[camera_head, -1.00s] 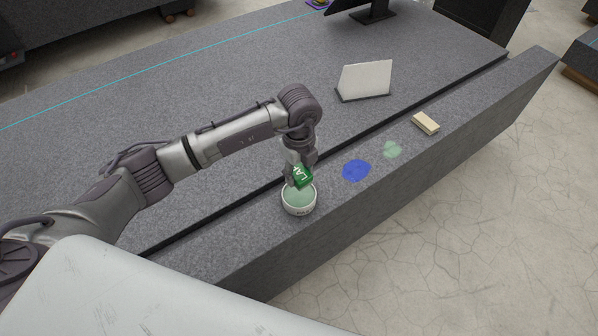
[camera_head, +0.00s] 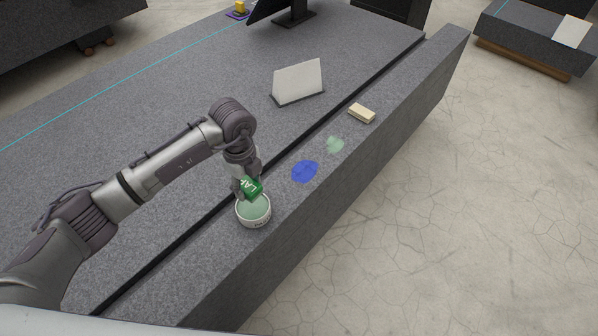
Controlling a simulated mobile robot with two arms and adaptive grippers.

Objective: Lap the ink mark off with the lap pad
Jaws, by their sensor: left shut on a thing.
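My left gripper (camera_head: 245,184) is shut on the green lap pad (camera_head: 252,187), which has white lettering on it. The pad is at the back rim of a small white bowl (camera_head: 254,222) holding pale green paste; I cannot tell whether it touches the paste. The blue ink mark (camera_head: 305,171) is a rounded patch on the front granite strip, to the right of the bowl. A pale green smear (camera_head: 335,145) lies just beyond the ink mark. My right gripper is not in view.
A cream block (camera_head: 362,113) lies farther along the strip. A dark groove separates the strip from the wide granite bed (camera_head: 150,110). A tilted light panel (camera_head: 298,80) and a dark monitor stand (camera_head: 293,18) are on the bed. The strip's right edge drops to the floor.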

